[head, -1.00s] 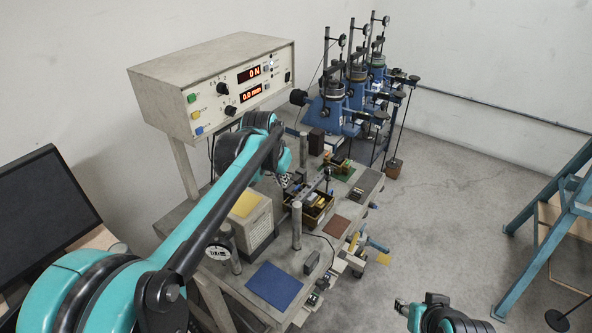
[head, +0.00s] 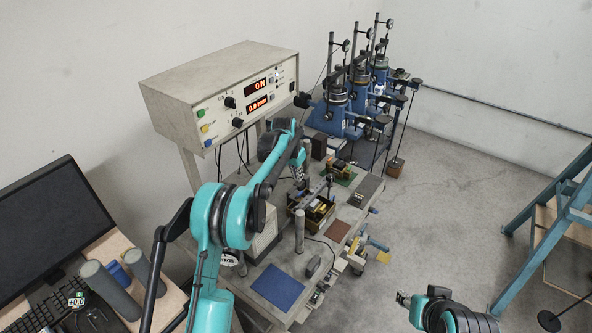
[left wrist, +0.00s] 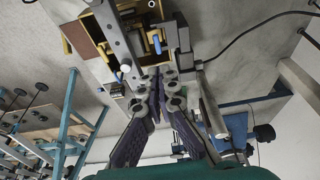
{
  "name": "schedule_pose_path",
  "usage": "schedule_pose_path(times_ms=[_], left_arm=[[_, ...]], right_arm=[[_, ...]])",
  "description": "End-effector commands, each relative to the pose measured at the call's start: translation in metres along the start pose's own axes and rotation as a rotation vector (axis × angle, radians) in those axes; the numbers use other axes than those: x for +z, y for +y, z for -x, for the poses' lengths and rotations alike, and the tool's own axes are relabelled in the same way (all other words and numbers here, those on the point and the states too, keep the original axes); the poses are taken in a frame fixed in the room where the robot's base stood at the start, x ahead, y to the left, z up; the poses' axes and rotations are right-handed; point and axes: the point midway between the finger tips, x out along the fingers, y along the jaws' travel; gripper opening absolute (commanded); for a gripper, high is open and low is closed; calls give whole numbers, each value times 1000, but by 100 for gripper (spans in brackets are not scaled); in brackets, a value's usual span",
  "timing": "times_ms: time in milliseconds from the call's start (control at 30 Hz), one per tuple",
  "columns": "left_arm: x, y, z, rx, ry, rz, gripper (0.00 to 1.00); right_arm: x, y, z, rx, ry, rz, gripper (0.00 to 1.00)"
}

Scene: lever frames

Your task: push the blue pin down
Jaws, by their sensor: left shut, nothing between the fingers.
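A small blue piece (left wrist: 157,44), which looks like the blue pin, shows in the left wrist view inside a yellowish box (left wrist: 97,28). In the head view I cannot make it out among the parts of the box (head: 327,226) on the bench. My left gripper (left wrist: 158,84) is shut and empty, its fingertips close to a metal bar beside the box; I cannot tell if they touch. It also shows in the head view (head: 298,178), partly hidden, near the metal posts. My right gripper (head: 404,298) is small at the bottom, away from the bench; its fingers are unclear.
A metal post (head: 299,232) stands in front of the box. A blue mat (head: 277,288) lies at the near end of the bench. The control box (head: 218,90) stands behind. Blue machines (head: 337,115) stand farther back. A monitor (head: 52,235) is at left.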

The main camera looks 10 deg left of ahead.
Motion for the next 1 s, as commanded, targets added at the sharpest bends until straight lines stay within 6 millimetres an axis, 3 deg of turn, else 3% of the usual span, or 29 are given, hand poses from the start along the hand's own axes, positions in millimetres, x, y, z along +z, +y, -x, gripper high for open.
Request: schedule_pose_path(times_ms=[200,400,1000], left_arm=[[2,0,-45,0,0,0,0],[9,0,-68,0,0,0,0],[14,0,-84,0,0,0,0]], right_arm=[[-1,0,1,0,0,0,40],[-1,0,1,0,0,0,40],[4,0,-5,0,0,0,40]])
